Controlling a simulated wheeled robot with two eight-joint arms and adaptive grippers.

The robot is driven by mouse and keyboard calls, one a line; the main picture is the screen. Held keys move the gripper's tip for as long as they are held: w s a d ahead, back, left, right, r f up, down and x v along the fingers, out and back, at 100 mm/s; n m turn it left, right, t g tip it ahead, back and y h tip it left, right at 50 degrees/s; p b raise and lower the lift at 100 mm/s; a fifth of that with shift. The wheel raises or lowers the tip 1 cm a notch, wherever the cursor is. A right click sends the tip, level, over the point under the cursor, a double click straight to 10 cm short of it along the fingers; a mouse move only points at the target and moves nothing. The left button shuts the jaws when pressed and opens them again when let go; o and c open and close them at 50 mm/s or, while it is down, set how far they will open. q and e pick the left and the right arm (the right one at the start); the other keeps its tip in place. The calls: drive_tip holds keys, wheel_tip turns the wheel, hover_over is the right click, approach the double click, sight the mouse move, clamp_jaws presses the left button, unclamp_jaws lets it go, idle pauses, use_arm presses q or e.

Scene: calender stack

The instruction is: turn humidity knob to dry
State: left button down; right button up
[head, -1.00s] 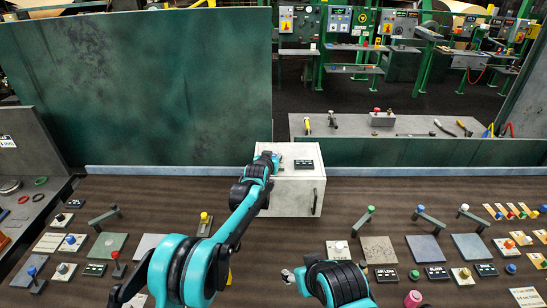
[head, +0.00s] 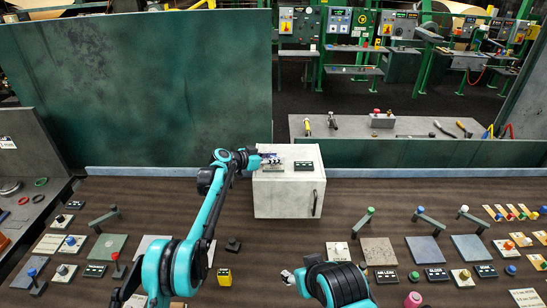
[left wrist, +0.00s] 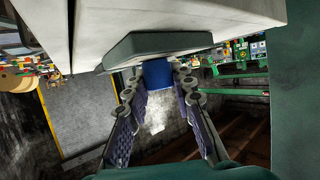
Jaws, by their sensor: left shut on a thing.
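A pale grey box (head: 284,195) stands at the middle back of the console. A blue knob (left wrist: 157,73) sits on a grey-green plate (left wrist: 120,50) fixed to the box. My left gripper (head: 270,158) reaches in from the left over the top of the box. In the left wrist view its two fingers (left wrist: 163,82) are shut on the blue knob, one on each side. The knob's pointer and any dry mark cannot be seen.
The brown console (head: 340,215) carries many levers, plates and knobs on both sides. A black handle (head: 315,202) is on the box front. A yellow block (head: 224,277) and a small black knob (head: 233,244) stand near my left arm. A green panel (head: 140,85) rises behind.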

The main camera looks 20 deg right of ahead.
use_arm(q)
drive_tip(key=shift+m+g+p, duration=0.35)
drive_tip(key=shift+m+g, duration=0.35)
drive_tip(key=shift+g, duration=0.3)
drive_tip(key=c, duration=1.3)
unclamp_jaws()
drive_tip(key=shift+f, duration=0.1)
drive_tip(key=shift+o, duration=0.2)
drive_tip(key=shift+a, duration=0.1)
drive_tip(key=v, duration=1.2)
drive_tip(key=shift+f, duration=0.25)
drive_tip(key=shift+s, duration=0.1)
